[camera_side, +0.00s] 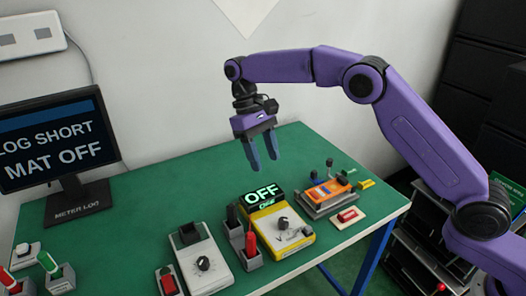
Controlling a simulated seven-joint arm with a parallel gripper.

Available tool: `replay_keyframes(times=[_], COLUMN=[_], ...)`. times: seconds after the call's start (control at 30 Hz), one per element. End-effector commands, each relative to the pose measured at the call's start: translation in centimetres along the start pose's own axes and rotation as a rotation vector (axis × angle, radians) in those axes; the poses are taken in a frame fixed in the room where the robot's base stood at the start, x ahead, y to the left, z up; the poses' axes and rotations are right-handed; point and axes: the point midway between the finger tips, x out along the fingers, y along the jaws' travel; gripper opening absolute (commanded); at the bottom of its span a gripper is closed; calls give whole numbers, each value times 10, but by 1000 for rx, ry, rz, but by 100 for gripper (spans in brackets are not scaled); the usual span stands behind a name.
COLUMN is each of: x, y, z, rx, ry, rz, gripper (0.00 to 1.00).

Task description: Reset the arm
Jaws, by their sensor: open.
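My gripper (262,153) hangs from my purple arm with its two blue fingers pointing down and apart. It is open and empty, in the air above the green table, behind and above the yellow meter. The yellow meter (283,229) has a dark knob and a raised display (262,195) reading "OFF". No finger appears to touch any fixture.
A white box with a knob (203,262), probe holders (242,240), an orange device (326,192) and a red switch (347,215) stand nearby. The monitor (57,140) reads "LOG SHORT MAT OFF". The table's back middle (170,200) is clear.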

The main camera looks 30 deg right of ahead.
Motion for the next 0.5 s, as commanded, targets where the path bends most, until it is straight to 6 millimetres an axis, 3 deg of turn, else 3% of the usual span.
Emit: replay_keyframes(times=[0.5], x=[-5], y=[0], z=[0], rx=[0], ry=[0], rz=[0], gripper=[51])
